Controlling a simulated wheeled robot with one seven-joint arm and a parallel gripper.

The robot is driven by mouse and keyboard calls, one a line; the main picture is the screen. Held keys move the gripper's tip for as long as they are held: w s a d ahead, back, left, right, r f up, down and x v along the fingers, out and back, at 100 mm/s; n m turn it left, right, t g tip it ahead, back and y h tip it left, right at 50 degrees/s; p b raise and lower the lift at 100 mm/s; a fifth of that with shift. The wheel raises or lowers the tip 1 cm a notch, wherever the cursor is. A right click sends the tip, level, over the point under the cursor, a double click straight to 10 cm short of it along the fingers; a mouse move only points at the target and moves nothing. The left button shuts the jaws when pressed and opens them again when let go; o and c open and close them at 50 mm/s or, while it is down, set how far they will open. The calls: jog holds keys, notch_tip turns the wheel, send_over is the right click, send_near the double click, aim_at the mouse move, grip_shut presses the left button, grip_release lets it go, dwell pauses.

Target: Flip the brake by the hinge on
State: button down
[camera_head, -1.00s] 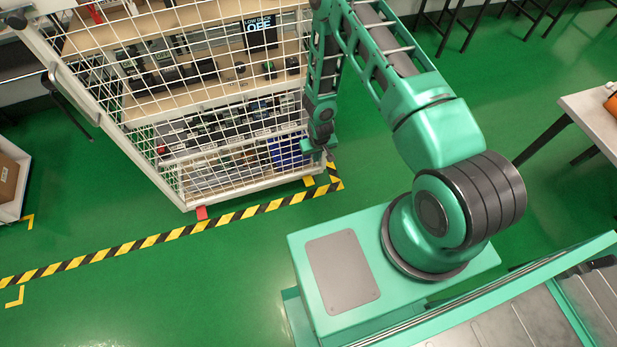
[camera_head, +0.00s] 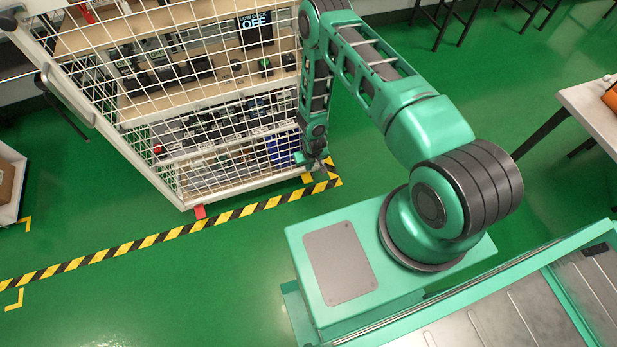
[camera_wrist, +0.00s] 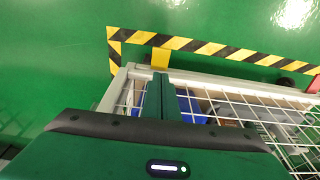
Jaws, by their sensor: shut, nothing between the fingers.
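A wheeled wire-mesh cage cart (camera_head: 185,206) stands on the green floor. A yellow tab (camera_head: 307,178), seemingly a wheel brake pedal, sticks out at its lower right corner. It also shows in the wrist view (camera_wrist: 160,58), just beyond the frame edge. A red tab (camera_head: 199,211) sticks out at the other lower corner. Which one is by the hinge, I cannot tell. My gripper (camera_head: 321,168) points down beside the right corner, near the yellow tab. In the wrist view its fingers (camera_wrist: 160,80) are shut and empty, their tips just short of the yellow tab.
Black-and-yellow tape (camera_head: 150,240) runs along the floor before the cart and turns at its right corner. The cart holds shelves of tools and a blue bin (camera_head: 285,148). A table (camera_head: 585,105) stands at the right. Floor in front is clear.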

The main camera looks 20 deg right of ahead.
send_over(308, 180)
jog(key=f, duration=0.8)
jog(key=shift+s+f, duration=0.2)
jog(key=shift+f, duration=0.2)
jog(key=shift+s+f, duration=0.1)
jog(key=shift+f, duration=0.6)
jog(key=shift+s+f, duration=0.75)
jog(key=shift+f, duration=0.35)
jog(key=shift+r, duration=0.15)
jog(key=shift+r, duration=0.65)
